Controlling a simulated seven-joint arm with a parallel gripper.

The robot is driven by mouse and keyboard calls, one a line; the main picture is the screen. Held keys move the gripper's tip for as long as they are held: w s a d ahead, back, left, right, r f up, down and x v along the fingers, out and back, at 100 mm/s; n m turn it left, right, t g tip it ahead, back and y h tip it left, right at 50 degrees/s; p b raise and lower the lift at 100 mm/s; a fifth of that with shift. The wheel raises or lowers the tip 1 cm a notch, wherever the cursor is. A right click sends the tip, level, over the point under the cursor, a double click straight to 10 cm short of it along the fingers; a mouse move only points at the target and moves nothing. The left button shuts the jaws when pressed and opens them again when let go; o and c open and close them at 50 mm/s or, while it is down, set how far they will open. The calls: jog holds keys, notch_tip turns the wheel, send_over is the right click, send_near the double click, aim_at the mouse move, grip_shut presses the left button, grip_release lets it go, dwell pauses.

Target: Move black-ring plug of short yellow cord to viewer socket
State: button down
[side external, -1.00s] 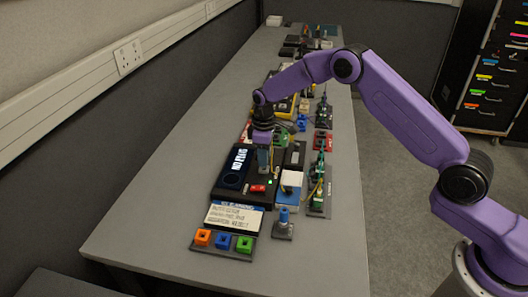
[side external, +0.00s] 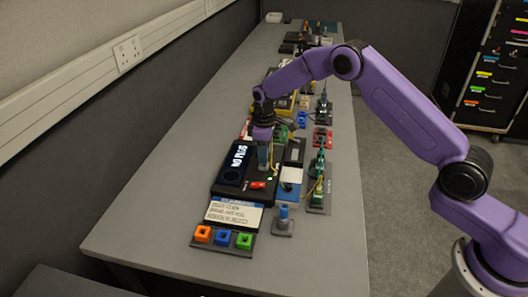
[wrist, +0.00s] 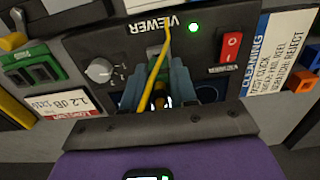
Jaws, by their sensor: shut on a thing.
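My gripper (side external: 263,168) is over the dark viewer box (side external: 230,192), which stands near the front end of the bench. In the wrist view its two grey-blue fingers (wrist: 163,98) are shut on the plug at the end of the yellow cord (wrist: 161,55). The cord rises from between the fingers past the VIEWER label. The plug's ring and tip are mostly hidden by the fingers, and so is the viewer socket. I cannot tell whether the plug touches the box. The viewer's screen (side external: 232,175) reads "NO PLUG".
A green light (wrist: 194,27), a red switch (wrist: 231,46) and a grey knob (wrist: 101,71) sit on the viewer face. A cleaning card (side external: 234,213) and orange, blue and green blocks (side external: 222,238) lie in front. A blue pad (side external: 290,184) and green parts stand to the right.

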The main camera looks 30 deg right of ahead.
jog(key=shift+f, duration=0.8)
dwell(1.4)
jog(key=c, duration=0.8)
grip_release()
jog(key=shift+r, duration=0.1)
jog(key=shift+r, duration=2.4)
jog(key=shift+r, duration=0.1)
jog(key=shift+r, duration=1.9)
